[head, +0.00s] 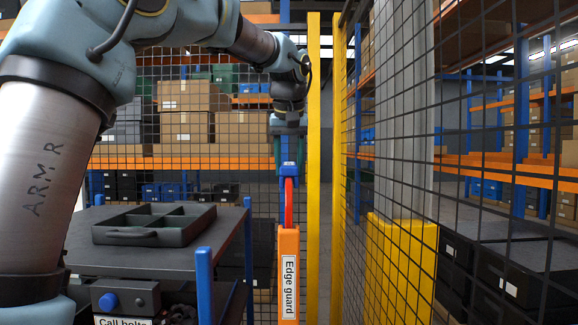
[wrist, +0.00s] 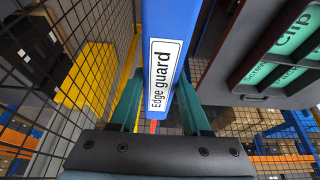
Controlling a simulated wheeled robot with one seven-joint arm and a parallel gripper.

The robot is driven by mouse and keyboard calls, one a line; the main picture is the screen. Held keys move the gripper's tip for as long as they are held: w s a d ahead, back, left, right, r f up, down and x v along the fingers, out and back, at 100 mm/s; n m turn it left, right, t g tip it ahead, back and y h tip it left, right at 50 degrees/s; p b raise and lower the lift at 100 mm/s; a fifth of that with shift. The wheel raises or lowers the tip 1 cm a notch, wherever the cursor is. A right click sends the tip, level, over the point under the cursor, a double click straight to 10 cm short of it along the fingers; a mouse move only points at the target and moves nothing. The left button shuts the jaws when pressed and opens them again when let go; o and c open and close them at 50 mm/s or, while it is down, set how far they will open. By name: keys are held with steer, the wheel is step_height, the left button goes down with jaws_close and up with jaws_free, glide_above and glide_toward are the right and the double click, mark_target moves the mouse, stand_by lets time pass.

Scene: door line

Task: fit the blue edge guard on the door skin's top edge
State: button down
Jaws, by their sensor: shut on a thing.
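My gripper (head: 289,132) hangs pointing down above an orange post (head: 289,245) that bears an "Edge guard" label. It is shut on the blue edge guard (head: 288,157), which shows just under the jaws. A red upright piece (head: 289,203) stands between the blue part and the orange post; I cannot tell whether it touches the guard. In the wrist view, the guard (wrist: 172,22) is a long blue bar with a white "Edge guard" label, between the two green fingers of my gripper (wrist: 160,108).
A dark table (head: 88,258) at left carries a grey compartment tray (head: 150,236); its green "Clip" label (wrist: 294,35) shows in the wrist view. A yellow post (head: 313,190) stands close right of my gripper. Wire mesh fencing (head: 405,150) fills the right.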

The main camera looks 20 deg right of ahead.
steer(key=shift+c, duration=1.4)
jaws_free()
steer(key=b+v, duration=0.1)
steer(key=v, duration=0.9)
steer(key=shift+s+r, duration=0.1)
steer(key=shift+r, duration=0.25)
